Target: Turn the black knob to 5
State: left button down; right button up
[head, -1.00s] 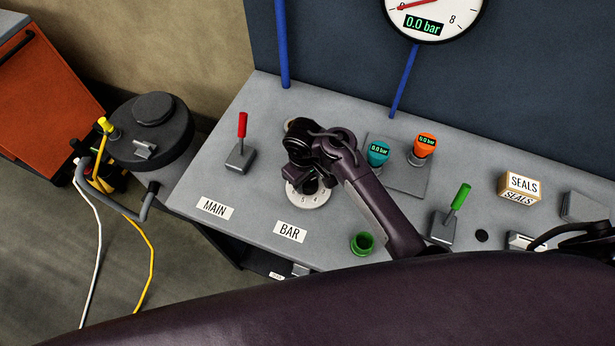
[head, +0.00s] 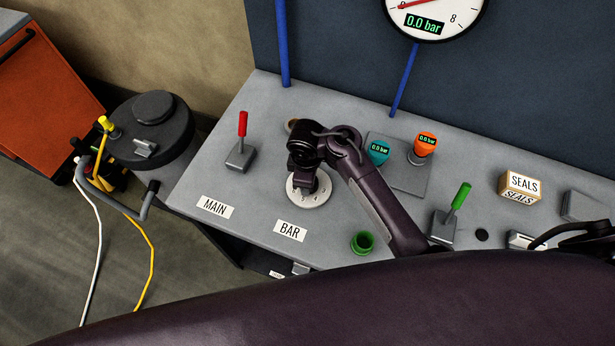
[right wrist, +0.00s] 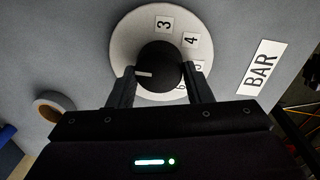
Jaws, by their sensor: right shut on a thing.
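The black knob (right wrist: 160,66) sits at the centre of a round white dial (right wrist: 124,40) in the right wrist view. The numbers 3 and 4 read clearly; 5 and 6 are partly hidden. The knob's white pointer line points left in that view, away from 3, 4 and 5. My right gripper (right wrist: 160,84) is shut on the knob, one finger on each side. In the head view my right gripper (head: 305,186) is over the dial (head: 313,199) and hides the knob. My left gripper is not in view.
A BAR label (head: 290,231) and a green ring (head: 362,243) lie near the dial. A red lever (head: 242,128) stands to its left, a teal knob (head: 378,152) and an orange knob (head: 425,145) to its right. The gauge (head: 433,15) reads 0.0 bar.

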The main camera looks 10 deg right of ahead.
dwell(0.4)
jog(key=o, duration=1)
